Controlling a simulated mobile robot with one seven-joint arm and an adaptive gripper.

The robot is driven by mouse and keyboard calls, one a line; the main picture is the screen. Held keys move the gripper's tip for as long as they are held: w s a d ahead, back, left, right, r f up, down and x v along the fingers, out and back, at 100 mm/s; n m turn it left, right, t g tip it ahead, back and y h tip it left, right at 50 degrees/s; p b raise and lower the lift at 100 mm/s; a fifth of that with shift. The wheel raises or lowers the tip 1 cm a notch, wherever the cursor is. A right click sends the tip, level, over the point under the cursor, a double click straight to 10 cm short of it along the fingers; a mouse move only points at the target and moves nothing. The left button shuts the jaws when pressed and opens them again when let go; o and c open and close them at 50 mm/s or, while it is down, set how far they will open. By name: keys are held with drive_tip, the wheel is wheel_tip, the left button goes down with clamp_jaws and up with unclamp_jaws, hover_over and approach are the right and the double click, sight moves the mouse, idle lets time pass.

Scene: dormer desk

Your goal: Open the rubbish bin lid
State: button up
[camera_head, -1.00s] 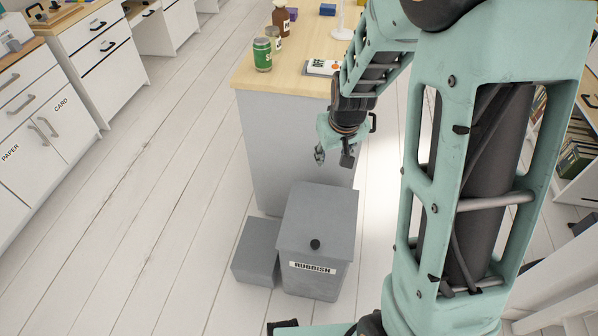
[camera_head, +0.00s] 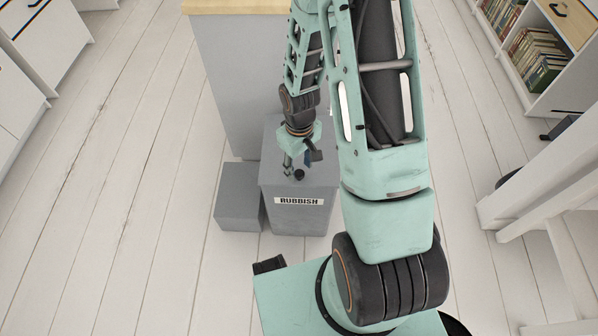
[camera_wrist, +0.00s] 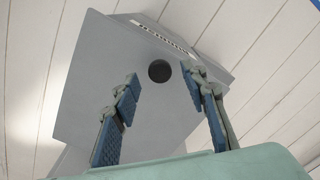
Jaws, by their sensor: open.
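The grey rubbish bin (camera_head: 300,217) stands on the floor with a label reading RUBBISH on its front. Its flat lid (camera_head: 272,172) is shut and carries a round black knob (camera_head: 299,174) near the front edge. The lid (camera_wrist: 100,75) fills the middle of the wrist view, with the knob (camera_wrist: 159,71) ahead of and between the two blue-padded fingers. My gripper (camera_head: 298,168) is open and empty, above the lid close to the knob. In the wrist view, my gripper (camera_wrist: 160,95) shows a wide gap between its fingertips. I see no contact with the knob.
A lower grey box (camera_head: 238,205) stands against the bin's left side. A grey desk block with a wooden top (camera_head: 235,85) rises behind. White drawers are at far left, a bookshelf (camera_head: 535,60) at upper right.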

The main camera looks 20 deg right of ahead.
drive_tip(key=shift+f, duration=1.05)
clamp_jaws()
